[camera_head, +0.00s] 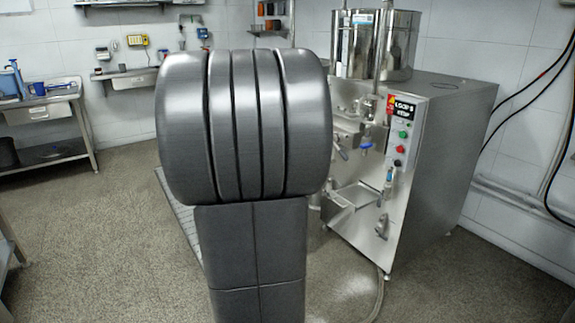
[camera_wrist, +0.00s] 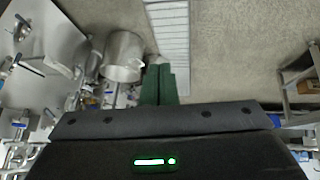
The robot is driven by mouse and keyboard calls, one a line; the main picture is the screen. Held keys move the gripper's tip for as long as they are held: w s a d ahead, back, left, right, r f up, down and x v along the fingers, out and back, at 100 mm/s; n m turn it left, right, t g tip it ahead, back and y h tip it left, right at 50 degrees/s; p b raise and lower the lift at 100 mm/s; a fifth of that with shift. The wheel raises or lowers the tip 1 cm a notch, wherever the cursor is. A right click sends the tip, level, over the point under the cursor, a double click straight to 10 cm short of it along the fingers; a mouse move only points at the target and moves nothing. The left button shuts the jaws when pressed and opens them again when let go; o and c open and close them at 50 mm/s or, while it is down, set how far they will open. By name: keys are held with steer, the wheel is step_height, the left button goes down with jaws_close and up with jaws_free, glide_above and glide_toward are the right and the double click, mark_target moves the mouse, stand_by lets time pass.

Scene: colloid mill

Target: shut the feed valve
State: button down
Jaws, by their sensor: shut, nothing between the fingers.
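The colloid mill (camera_head: 440,160) is a steel cabinet at the right in the head view, with steel hoppers (camera_head: 400,45) on top. A small blue-handled valve (camera_head: 366,146) sits on its front, under the hoppers; I cannot tell for sure whether it is the feed valve or how it is turned. In the wrist view, the mill's steel front (camera_wrist: 60,35) is at the left, with small blue-handled fittings (camera_wrist: 19,124). My gripper (camera_wrist: 159,70) shows there as two dark green fingers, shut together and empty, apart from these fittings. My arm hides the gripper in the head view.
A steel pot (camera_wrist: 123,57) is close to the left of my fingers in the wrist view. A pale floor grating (camera_wrist: 173,40) lies beyond. A hose (camera_head: 380,295) runs on the floor by the mill. A steel bench (camera_head: 50,110) stands at the far left; open floor lies between.

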steer(key=w+d+f+n+t+h+b, duration=0.1)
steer(key=w+f+t+h+b, duration=0.2)
steer(key=w, duration=0.6)
steer(key=w+d+f+n+t+h+b, duration=0.1)
steer(key=w+f+t+h, duration=0.15)
steer(key=w+f, duration=0.45)
steer(key=w+d+f+h+b, duration=0.2)
steer(key=d+f+h+b, duration=0.2)
steer(key=f+h, duration=0.4)
steer(key=shift+d+f+n+g+h, duration=0.35)
steer(key=shift+d+h, duration=0.2)
steer(key=shift+h, duration=0.4)
steer(key=shift+w, duration=0.15)
